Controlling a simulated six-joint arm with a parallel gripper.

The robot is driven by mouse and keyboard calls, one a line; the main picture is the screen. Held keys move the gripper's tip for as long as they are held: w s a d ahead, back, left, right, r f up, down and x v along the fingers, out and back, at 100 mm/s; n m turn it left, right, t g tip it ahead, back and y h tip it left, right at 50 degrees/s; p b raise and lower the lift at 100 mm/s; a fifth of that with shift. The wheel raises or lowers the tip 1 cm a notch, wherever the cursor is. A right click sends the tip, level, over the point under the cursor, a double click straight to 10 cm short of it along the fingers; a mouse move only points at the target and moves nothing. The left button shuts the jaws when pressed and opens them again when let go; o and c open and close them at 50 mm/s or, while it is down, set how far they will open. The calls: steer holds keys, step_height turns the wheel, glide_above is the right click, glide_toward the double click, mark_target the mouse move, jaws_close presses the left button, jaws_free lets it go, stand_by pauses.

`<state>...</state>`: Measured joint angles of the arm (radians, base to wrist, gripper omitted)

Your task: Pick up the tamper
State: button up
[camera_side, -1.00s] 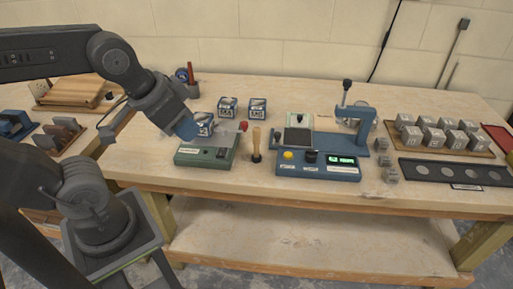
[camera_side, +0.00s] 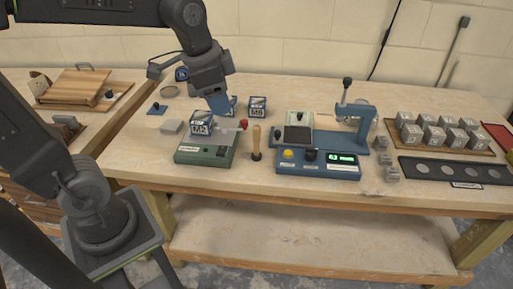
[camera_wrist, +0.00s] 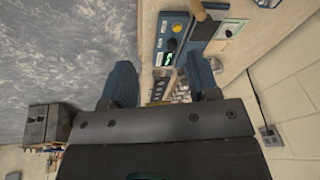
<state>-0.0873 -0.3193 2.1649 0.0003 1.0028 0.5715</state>
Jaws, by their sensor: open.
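The tamper (camera_side: 256,141) stands upright with its light wooden handle up, between the green scale (camera_side: 206,150) and the blue control box (camera_side: 318,163). My gripper (camera_side: 221,104) is behind and to the left of it, pointing down near the labelled tubs, apart from the tamper. In the wrist view my gripper's blue fingers (camera_wrist: 162,80) are spread with nothing clearly held between them. A wooden handle (camera_wrist: 197,9), apparently the tamper's, shows at the top edge there, beyond the fingers.
Another (camera_side: 257,106) stands behind the tamper, and a third (camera_side: 232,103) is partly hidden by my gripper. A blue press (camera_side: 360,125) stands right of the tamper. A board with several grey cubes (camera_side: 440,132) is farther right.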

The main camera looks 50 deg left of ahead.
steer(key=w+a+f+m+g, duration=0.2)
steer(key=w+a+m, duration=0.1)
steer(key=w, duration=0.3)
steer(key=m+g, duration=0.1)
steer(key=m, duration=0.4)
glide_above(256, 135)
steer(key=a, duration=0.2)
step_height(256, 135, down, 5)
step_height(256, 135, down, 8)
steer(key=shift+w+d, duration=0.1)
steer(key=shift+w, duration=0.05)
steer(key=shift+w+d+f, duration=0.1)
steer(key=shift+d+f, duration=0.05)
steer(key=shift+f, duration=0.75)
steer(key=shift+w+d+f, duration=0.1)
steer(key=shift+d+f, duration=0.1)
steer(key=shift+f, duration=0.7)
steer(key=shift+d+f, duration=0.15)
steer(key=shift+f, duration=0.75)
steer(key=c, duration=1)
steer(key=shift+r, duration=0.15)
